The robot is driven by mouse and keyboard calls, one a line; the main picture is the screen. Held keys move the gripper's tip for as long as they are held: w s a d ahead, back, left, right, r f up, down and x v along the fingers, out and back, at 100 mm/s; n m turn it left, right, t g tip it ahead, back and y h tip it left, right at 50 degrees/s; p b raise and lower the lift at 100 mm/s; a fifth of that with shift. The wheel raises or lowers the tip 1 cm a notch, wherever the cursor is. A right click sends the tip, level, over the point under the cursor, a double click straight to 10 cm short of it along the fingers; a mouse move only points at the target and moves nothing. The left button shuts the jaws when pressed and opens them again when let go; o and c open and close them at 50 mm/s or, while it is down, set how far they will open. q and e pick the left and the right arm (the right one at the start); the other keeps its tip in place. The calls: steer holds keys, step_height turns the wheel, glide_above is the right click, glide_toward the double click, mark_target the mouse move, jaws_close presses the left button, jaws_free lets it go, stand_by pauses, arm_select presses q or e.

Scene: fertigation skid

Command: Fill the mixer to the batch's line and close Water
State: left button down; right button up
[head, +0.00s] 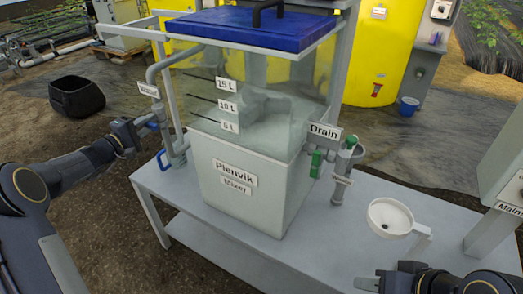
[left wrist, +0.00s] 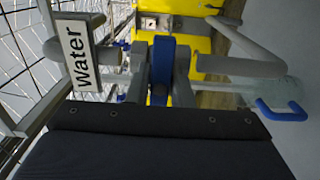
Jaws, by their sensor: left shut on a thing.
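The mixer (head: 250,160) is a clear tank with a blue lid, marked 15 L, 10 L and 5 L. Its contents look pale and cloudy; I cannot make out a sure liquid level. The Water sign (head: 148,90) is on the pipe at its left and reads clearly in the left wrist view (left wrist: 78,55). My left gripper (head: 146,127) is shut on the blue Water valve handle (left wrist: 162,68), which stands between its fingers. My right gripper (head: 368,285) is at the bottom edge, away from the mixer; its fingers are partly hidden.
A second blue handle (head: 162,160) sits below the Water valve. The Drain sign (head: 325,132) and green drain handle (head: 315,163) are on the mixer's right. A black bin (head: 76,97) is on the ground at left.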

arm_select(q)
steer(key=n+p, duration=0.3)
steer(key=n, duration=0.1)
steer(key=n+p, duration=0.3)
steer(key=n, duration=0.1)
steer(key=n+p, duration=0.3)
steer(key=n, duration=0.1)
steer(key=shift+r+p, duration=0.35)
steer(key=shift+f+n+p, duration=0.3)
steer(key=shift+n+p, duration=0.1)
steer(key=shift+n, duration=0.8)
steer(key=shift+f, duration=0.2)
stand_by(3.0)
